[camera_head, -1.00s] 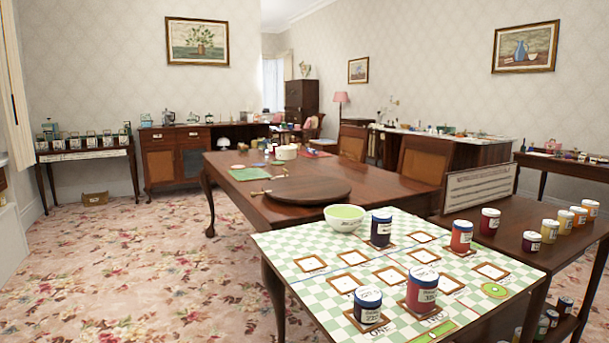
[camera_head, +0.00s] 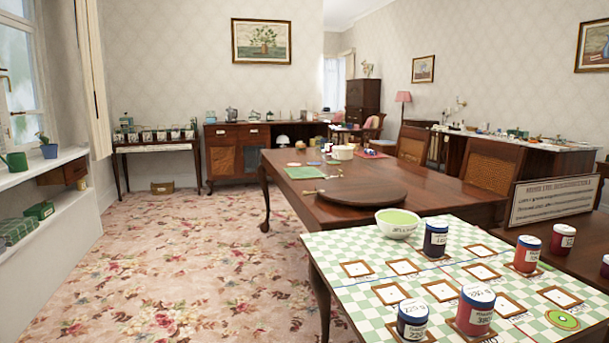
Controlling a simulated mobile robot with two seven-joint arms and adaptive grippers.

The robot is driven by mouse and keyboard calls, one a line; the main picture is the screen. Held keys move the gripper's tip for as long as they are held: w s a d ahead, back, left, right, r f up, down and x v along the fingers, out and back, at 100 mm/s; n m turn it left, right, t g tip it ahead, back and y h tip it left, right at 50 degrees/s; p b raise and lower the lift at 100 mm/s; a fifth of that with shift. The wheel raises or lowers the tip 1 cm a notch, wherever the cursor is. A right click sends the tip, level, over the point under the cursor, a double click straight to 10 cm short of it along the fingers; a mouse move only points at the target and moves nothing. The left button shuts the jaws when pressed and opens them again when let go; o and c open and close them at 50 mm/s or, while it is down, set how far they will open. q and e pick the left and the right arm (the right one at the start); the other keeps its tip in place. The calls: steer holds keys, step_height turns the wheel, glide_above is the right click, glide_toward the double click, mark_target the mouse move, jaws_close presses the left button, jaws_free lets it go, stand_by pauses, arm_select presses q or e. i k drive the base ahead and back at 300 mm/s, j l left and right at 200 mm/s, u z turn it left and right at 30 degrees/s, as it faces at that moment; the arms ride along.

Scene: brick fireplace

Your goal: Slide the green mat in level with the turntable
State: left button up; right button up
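The green mat (camera_head: 304,173) lies flat near the left edge of the long dark wooden table (camera_head: 455,200), toward its far half. The round dark wooden turntable (camera_head: 361,195) sits on the same table, nearer to me and to the right of the mat. The mat and turntable are apart, with bare wood between them. Neither of my grippers shows in the head view.
A white bowl (camera_head: 343,152) and small items stand beyond the mat. Patterned carpet (camera_head: 190,260) is clear left of the table.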

mark_target(308, 173)
steer(key=i+j+u, duration=0.4)
steer(key=i+u, duration=0.35)
steer(key=i, duration=0.25)
steer(key=i+j+u, duration=0.1)
steer(key=i, duration=1.55)
steer(key=i+j+z, duration=0.1)
steer(key=i+z, duration=0.25)
steer(key=i+j+z, duration=0.2)
steer(key=i+z, duration=0.15)
steer(key=i+j+z, duration=0.35)
steer(key=i+l, duration=0.05)
steer(key=i, duration=0.05)
